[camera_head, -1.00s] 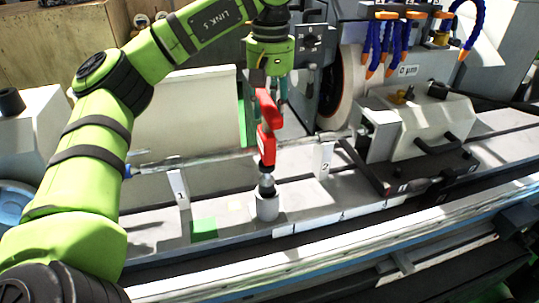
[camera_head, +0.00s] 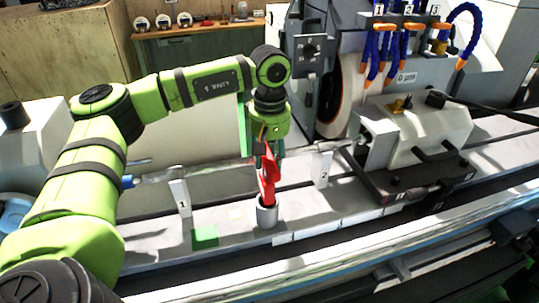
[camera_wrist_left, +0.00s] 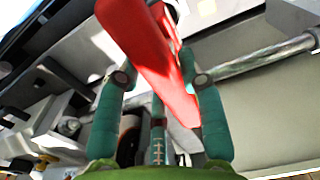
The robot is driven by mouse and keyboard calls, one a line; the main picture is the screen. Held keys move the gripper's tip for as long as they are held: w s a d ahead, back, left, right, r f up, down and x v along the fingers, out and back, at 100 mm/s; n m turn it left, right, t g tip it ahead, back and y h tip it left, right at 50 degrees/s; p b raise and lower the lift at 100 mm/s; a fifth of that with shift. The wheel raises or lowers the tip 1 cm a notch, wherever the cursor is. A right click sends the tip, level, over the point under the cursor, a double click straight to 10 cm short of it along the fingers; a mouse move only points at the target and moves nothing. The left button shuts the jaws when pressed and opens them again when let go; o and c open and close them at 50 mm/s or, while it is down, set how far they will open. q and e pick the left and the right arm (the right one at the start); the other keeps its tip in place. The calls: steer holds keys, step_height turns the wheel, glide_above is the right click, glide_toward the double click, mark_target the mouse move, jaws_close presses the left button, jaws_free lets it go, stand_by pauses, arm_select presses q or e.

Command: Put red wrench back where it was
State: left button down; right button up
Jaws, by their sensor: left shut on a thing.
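The red wrench (camera_head: 268,184) stands nearly upright in the head view. Its lower end is at the mouth of a small white-grey cylindrical holder (camera_head: 267,215), and its tip is hidden, apparently inside. My left gripper (camera_head: 269,157) points down from above and is shut on the upper part of the wrench. In the left wrist view the wrench (camera_wrist_left: 146,48) runs large between the green-blue fingers (camera_wrist_left: 160,84). My right gripper is not in view.
Markers 1 (camera_head: 181,192) and 2 (camera_head: 322,167) stand on either side along a horizontal metal rod (camera_head: 222,167). The grinding wheel (camera_head: 343,95) and blue hoses (camera_head: 373,60) are behind right.

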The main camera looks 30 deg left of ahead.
arm_select(q)
steer(key=c, duration=0.8)
jaws_free()
steer(key=shift+f, duration=0.1)
steer(key=shift+r, duration=0.5)
step_height(320, 180, up, 11)
steer(key=b, duration=0.2)
steer(key=shift+d+r+b, duration=0.1)
steer(key=shift+r+b, duration=0.1)
steer(key=shift+b, duration=0.2)
